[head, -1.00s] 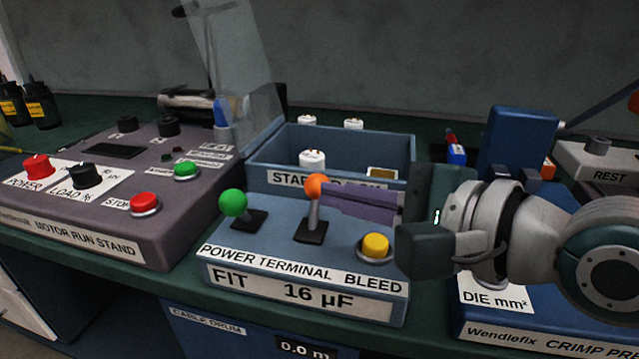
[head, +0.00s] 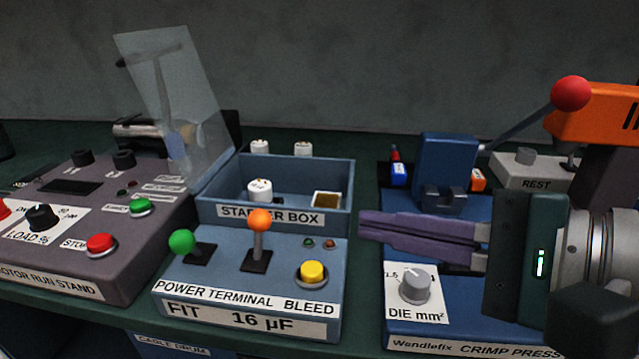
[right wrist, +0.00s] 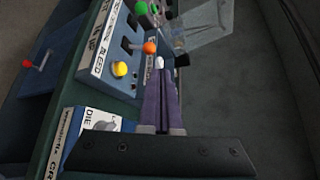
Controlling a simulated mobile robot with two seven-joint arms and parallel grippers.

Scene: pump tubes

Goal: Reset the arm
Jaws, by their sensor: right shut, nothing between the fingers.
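My right gripper (head: 364,228) is shut and empty, its purple fingers pointing left above the blue crimp press (head: 400,335). Its fingertips are apart from the starter box panel (head: 335,265), just right of it. In the right wrist view the closed fingers (right wrist: 160,85) point towards the panel. The panel has a green-knobbed lever (head: 182,242), an orange-knobbed lever (head: 259,222) and a yellow button (head: 313,273). The orange-knobbed lever stands about upright. The green-knobbed lever leans a little left. My left gripper is not in view.
The grey motor run stand (head: 120,255) is at the left, with a tilted clear shield (head: 175,95) behind it. The press's red-knobbed lever (head: 571,93) rises at the right. A grey REST box (head: 525,172) stands behind the press. The air above the panel is free.

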